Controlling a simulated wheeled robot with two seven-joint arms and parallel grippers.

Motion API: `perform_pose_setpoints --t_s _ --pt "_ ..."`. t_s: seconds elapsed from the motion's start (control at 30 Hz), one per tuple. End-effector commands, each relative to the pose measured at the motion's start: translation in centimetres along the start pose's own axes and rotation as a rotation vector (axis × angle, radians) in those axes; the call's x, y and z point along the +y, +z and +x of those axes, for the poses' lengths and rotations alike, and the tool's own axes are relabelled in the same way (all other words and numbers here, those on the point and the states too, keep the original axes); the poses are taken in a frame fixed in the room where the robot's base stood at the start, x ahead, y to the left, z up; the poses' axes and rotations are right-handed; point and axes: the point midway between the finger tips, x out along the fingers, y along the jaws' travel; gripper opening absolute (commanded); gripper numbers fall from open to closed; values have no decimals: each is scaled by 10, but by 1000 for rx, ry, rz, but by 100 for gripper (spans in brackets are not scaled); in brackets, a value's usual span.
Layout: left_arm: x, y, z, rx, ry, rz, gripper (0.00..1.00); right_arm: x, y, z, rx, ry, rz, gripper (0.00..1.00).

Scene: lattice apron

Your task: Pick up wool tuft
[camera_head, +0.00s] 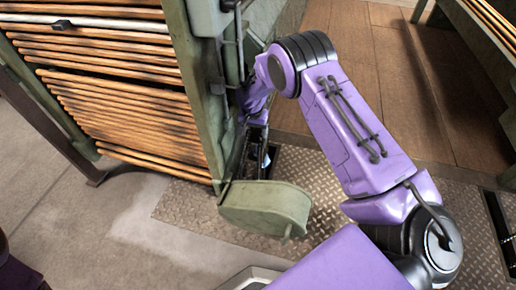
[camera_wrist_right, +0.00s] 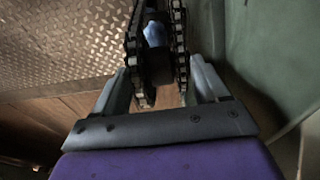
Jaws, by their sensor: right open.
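A small pale blue lump (camera_wrist_right: 155,33), which looks like the wool tuft, sits between two dark chains in the right wrist view. A small bluish spot (camera_head: 266,160) in the head view may be the same thing. My right gripper (camera_wrist_right: 158,72) is open, its grey fingers on either side of the chains, with the lump beyond the fingertips. I cannot tell whether the fingers touch the chains. In the head view, my right gripper (camera_head: 258,118) is partly hidden beside the green post. My left gripper is out of view.
A green frame post (camera_head: 205,110) with wooden slats (camera_head: 110,90) stands left of my right gripper. A rounded green cover (camera_head: 265,208) lies below it. Patterned metal plate (camera_head: 325,180) and brown boards (camera_head: 460,100) lie to the right. Bare grey floor (camera_head: 120,225) is at lower left.

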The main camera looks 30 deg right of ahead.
Motion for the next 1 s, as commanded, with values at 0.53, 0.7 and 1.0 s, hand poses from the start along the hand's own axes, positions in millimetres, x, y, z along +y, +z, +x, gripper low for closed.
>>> perform_pose_setpoints --t_s 0.53,0.7,1.0 --pt "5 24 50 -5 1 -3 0 0 6 80 -1 1 -2 73" --pt "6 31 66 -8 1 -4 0 4 2 109 -1 0 -1 73" --pt "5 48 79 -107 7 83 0 7 -4 140 0 -1 -2 73"
